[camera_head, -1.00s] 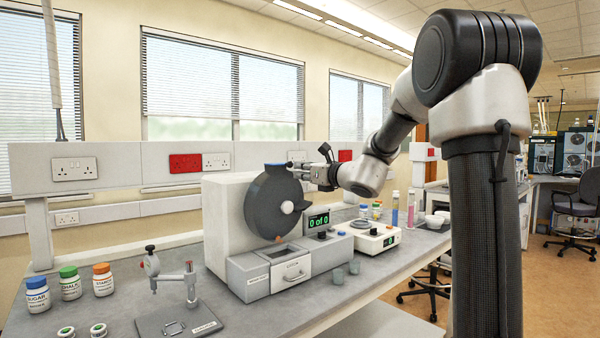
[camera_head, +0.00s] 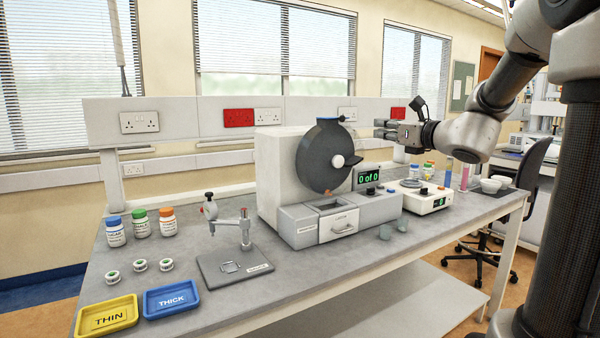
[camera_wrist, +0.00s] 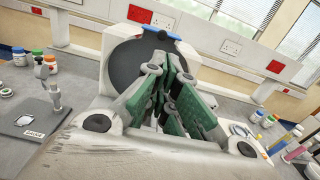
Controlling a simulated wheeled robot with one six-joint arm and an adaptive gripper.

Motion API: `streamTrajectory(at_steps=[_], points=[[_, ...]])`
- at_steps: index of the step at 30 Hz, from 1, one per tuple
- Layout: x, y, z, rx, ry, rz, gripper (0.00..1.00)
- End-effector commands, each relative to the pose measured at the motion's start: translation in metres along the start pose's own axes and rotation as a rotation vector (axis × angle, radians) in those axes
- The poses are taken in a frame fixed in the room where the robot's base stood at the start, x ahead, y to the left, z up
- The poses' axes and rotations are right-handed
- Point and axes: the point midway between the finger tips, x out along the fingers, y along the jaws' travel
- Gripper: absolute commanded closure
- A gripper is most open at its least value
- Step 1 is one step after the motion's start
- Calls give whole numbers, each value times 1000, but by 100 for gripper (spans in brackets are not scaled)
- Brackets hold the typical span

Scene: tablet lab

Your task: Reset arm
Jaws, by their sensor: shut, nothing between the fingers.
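My gripper (camera_head: 380,128) is at the end of my arm, which comes in from the right in the head view. It is raised above the bench, just right of the round dark drum (camera_head: 328,158) of the white and grey machine. In the wrist view its fingers (camera_wrist: 170,98) are together with nothing between them, and they point towards the dark drum (camera_wrist: 128,66). I cannot tell how far the fingertips are from the drum, but they look clear of it.
The bench (camera_head: 225,325) holds a gauge stand (camera_head: 228,235), yellow THIN (camera_head: 106,320) and blue THICK (camera_head: 172,299) trays, several lidded bottles (camera_head: 140,222), a balance (camera_head: 428,198), small cups (camera_head: 384,232) and coloured cylinders (camera_head: 464,176). A chair (camera_head: 530,165) stands at the right.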

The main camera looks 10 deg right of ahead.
Motion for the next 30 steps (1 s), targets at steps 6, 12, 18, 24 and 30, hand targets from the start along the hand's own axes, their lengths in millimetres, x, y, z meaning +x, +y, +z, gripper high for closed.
streamTrajectory(at_steps=[6,12,18,24,30], points=[[-20,18,-53,-370,152,124,100],[-114,73,-148,-1010,410,570,100],[-233,98,-196,-1674,509,1185,100],[-304,85,-190,-2171,520,1633,100],[-306,100,-174,-2371,448,1635,100]])
